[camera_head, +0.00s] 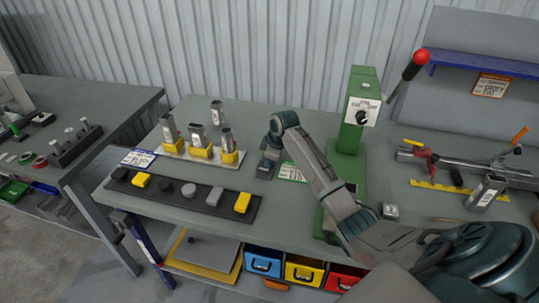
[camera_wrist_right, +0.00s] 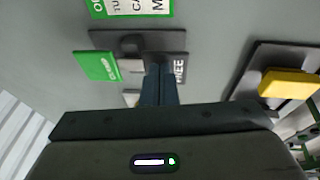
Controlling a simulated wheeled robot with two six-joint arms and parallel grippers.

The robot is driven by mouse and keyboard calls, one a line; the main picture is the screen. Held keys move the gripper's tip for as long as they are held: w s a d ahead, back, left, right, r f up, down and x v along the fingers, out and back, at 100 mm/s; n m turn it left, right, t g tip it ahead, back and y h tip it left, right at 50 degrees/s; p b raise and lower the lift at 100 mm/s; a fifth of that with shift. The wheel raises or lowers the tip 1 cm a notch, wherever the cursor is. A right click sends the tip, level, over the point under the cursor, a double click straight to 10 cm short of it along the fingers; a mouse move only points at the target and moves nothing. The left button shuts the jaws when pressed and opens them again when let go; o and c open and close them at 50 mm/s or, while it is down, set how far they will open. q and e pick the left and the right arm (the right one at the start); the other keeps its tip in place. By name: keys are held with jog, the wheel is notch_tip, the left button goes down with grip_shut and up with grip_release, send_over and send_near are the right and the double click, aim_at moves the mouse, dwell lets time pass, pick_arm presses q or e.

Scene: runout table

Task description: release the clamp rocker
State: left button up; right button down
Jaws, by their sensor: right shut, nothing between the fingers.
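The clamp rocker (camera_wrist_right: 131,43) is a dark switch on a dark plate in the right wrist view. White lettering reading "FREE" runs along one end, and a green label or tab with white letters (camera_wrist_right: 97,66) lies at the other side. My right gripper (camera_wrist_right: 158,72) is shut and empty, its fingertips over the plate close to the "FREE" lettering and covering part of it. I cannot tell whether they touch it or which way the rocker is tipped. In the head view my right gripper (camera_head: 266,167) points down at the bench and hides most of the rocker. My left gripper is out of view.
A green-lettered card (camera_head: 292,172) lies beside the gripper. A green press (camera_head: 350,150) with a red-knobbed lever (camera_head: 414,66) stands right of it. A dark strip (camera_head: 180,197) with yellow and grey parts and a rack of metal tubes (camera_head: 200,152) are to the left.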

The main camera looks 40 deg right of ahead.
jog(key=shift+s+a+f+t+h, duration=0.35)
jog(key=shift+t+h, duration=0.15)
jog(key=shift+h, duration=0.2)
jog(key=shift+f+t, duration=0.15)
jog(key=shift+t, duration=0.15)
